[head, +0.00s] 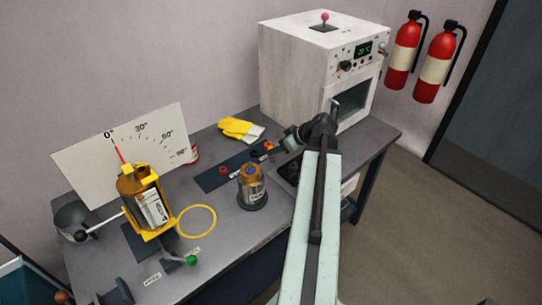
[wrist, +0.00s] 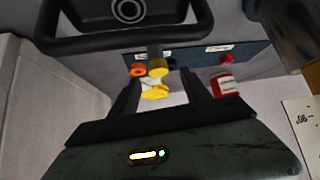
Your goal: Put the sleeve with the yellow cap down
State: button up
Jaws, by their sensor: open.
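My gripper (head: 277,149) is open over the right end of a dark blue strip (head: 217,177) on the bench. In the wrist view, its two fingers (wrist: 162,84) stand apart. A yellow cap (wrist: 158,67) shows near and between the fingertips, close beside an orange cap (wrist: 138,69). The orange cap also shows in the head view (head: 268,145). No jaw contact with the yellow cap is visible. The sleeve under the yellow cap is mostly hidden, and I cannot tell whether it rests on the strip. A red cap (head: 223,170) stands farther left on the strip.
A metal canister (head: 252,190) stands in front of the strip. Yellow gloves (head: 240,129) lie behind it. A white oven (head: 300,75) stands behind my arm on the right. A yellow-framed device (head: 140,205) and a yellow ring (head: 197,221) are at left.

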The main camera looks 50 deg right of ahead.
jog(key=b+x, duration=0.4)
jog(key=x, duration=0.1)
jog(key=b+x, duration=0.2)
jog(key=shift+s+d+f, duration=0.1)
jog(key=shift+d+f, duration=0.05)
jog(key=shift+f, duration=0.35)
jog(key=shift+r, duration=0.15)
jog(key=shift+c, duration=0.7)
grip_shut()
jog(key=shift+r+p, duration=0.1)
jog(key=shift+p, duration=0.25)
notch_tip(320, 180, up, 10)
jog(key=p, duration=0.9)
jog(key=shift+p, duration=0.4)
